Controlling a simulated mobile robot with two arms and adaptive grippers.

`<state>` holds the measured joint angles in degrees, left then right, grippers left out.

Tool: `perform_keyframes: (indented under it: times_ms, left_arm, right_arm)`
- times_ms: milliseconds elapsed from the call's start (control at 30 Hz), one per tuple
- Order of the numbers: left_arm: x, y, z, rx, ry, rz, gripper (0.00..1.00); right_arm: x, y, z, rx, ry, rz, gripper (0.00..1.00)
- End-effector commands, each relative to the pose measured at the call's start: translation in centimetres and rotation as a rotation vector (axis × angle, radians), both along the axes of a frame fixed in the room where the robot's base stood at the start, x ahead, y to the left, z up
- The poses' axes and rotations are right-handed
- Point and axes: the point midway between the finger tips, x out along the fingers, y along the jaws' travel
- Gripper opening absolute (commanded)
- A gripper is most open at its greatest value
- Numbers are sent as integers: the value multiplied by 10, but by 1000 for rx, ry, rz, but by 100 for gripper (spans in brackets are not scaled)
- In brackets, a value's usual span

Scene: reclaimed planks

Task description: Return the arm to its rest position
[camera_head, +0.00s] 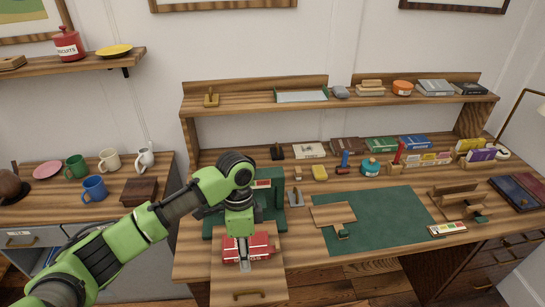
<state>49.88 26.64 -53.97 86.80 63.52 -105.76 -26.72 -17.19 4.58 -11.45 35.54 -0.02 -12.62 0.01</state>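My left arm (165,212) is green and black and comes in from the lower left. It reaches over the desk and bends down at the wrist. My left gripper (244,251) points down over a red box (262,247) with pale lettering. The box is at the front left of the desk, on or in a wooden drawer-like part (248,286) that juts out. The fingertips are small and overlap the box in the picture. I cannot tell whether they touch it, or whether they are open or shut. My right gripper is not in view.
A dark green box-like object (273,198) stands close behind the wrist. The desk holds a green mat (375,222), a wooden board (333,214) and a yellow block (319,173). A side counter at left holds a blue mug (94,189) and a dark wooden box (139,191). A shelf (240,104) runs above.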

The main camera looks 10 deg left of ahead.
Motion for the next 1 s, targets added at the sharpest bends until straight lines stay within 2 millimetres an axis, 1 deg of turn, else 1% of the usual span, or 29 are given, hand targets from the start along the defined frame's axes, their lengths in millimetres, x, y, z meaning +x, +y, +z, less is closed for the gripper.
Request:
perform_keyframes:
  times_ms: [67,167,267,400,500,567,667,767,900,1000]
  left_arm:
    - [-1,-1,-1,-2,-1,-1,25]
    - [-10,-10,-10,-17,-6,2,25]
    - [-27,-29,-27,-51,-25,21,25]
    - [-60,-60,-50,-126,-75,102,25]
    - [-79,-74,-60,-176,-116,195,25]
    - [-90,-79,-63,-203,-140,263,25]
    - [-108,-78,-68,-232,-178,394,25]
    - [-125,-66,-70,-242,-215,541,25]
    - [-146,-37,-70,-220,-268,741,25]
    - [-160,-15,-70,-188,-298,846,25]
  right_arm:
    - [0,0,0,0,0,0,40]
    - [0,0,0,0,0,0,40]
    - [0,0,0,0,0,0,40]
    - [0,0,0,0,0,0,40]
    - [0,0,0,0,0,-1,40]
    - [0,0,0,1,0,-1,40]
    - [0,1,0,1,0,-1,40]
    - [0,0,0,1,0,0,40]
    - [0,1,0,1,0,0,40]
    - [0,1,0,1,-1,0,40]
